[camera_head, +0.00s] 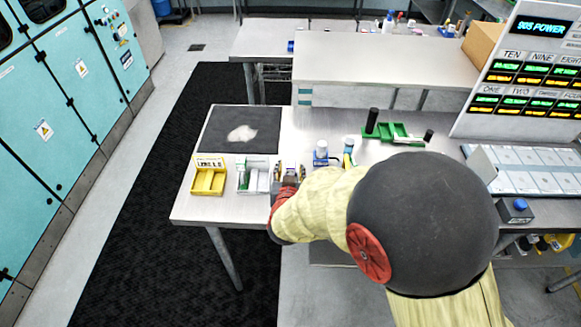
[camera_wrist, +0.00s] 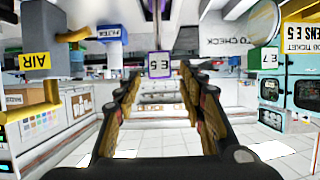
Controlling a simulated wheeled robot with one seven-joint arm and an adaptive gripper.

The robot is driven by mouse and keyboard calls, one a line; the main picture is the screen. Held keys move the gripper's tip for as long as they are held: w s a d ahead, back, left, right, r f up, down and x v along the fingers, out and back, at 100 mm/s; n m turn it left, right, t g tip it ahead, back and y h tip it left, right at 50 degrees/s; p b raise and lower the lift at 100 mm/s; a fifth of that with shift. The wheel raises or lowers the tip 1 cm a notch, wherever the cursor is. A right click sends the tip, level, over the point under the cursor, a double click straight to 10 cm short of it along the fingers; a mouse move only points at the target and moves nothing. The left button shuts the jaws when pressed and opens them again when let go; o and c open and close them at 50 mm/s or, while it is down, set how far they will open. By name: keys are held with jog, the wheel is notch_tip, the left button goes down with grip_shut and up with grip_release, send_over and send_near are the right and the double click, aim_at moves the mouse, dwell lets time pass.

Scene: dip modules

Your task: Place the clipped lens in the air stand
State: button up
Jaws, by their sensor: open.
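My gripper (camera_wrist: 160,88) is open in the wrist view, its two fingers apart with nothing clearly held between them. A purple tag marked E 5 (camera_wrist: 160,65) shows beyond and between the fingertips, with its lens clip partly hidden above it. The text shows upside down or turned. The air stand (camera_wrist: 37,62), with a yellow AIR label, is at the left of the wrist view. A green E 7 tag (camera_wrist: 263,60) with a round clear lens (camera_wrist: 263,22) is at the right. In the head view, my gripper (camera_head: 287,183) is low at the bench, its fingertips mostly hidden by my arm.
A yellow LABELS tray (camera_head: 209,177) and a white holder (camera_head: 252,176) stand left of my gripper. Blue-marked (camera_head: 320,155) and yellow-marked (camera_head: 348,157) stands are to its right. A green tray (camera_head: 395,131) lies behind. A dark mat (camera_head: 222,118) holds a pale cloth.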

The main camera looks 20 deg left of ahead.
jog(key=p+v, duration=0.1)
jog(key=v, duration=0.9)
jog(key=shift+p, duration=0.3)
jog(key=shift+r, duration=0.1)
jog(key=d+r+g+y, duration=0.1)
jog(key=d+r+g, duration=0.2)
jog(key=d+r, duration=0.9)
jog(key=s+d+r+m+g+h, duration=0.2)
jog(key=s+d+g+h, duration=0.2)
jog(key=s+d, duration=1.4)
jog(key=d, duration=0.4)
jog(key=shift+s+r+m, duration=0.25)
jog(key=shift+r+m, duration=0.05)
